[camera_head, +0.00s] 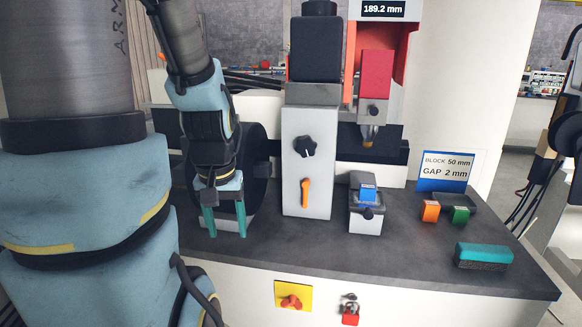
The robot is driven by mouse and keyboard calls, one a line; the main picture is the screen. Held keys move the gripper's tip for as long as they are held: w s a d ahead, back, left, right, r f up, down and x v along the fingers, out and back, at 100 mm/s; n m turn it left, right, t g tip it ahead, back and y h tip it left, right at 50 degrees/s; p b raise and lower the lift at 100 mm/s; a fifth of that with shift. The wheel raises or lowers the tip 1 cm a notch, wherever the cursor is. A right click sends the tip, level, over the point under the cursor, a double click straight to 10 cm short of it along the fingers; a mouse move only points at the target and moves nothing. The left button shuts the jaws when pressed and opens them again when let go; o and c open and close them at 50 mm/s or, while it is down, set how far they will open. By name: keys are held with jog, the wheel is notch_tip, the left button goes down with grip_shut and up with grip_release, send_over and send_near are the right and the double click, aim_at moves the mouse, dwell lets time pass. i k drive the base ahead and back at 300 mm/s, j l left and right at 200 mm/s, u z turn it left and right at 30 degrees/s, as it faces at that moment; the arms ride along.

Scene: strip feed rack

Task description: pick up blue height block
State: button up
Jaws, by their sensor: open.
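The blue height block (368,194) sits on top of the small grey and white fixture (366,222) on the dark bench top, right of the white machine column. A dark part of the fixture stands just behind it. My gripper (226,233) points down with its two teal fingers apart and nothing between them. It is left of the white column, well to the left of the blue block, low over the bench. Whether the fingertips touch the bench top I cannot tell.
The white column (306,165) with a black knob and orange lever stands between my gripper and the block. A press head (376,75) hangs above the fixture. Orange (430,211) and green (460,215) blocks, a sign (445,172) and a teal-topped brush (484,254) are at the right.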

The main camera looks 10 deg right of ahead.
aim_at(367, 192)
jog(key=k+l+u, duration=0.25)
jog(key=l+u, duration=0.2)
jog(key=k+l+u, duration=0.3)
jog(key=u, duration=0.15)
jog(key=k+l+u, duration=0.15)
jog(key=k+u, duration=0.25)
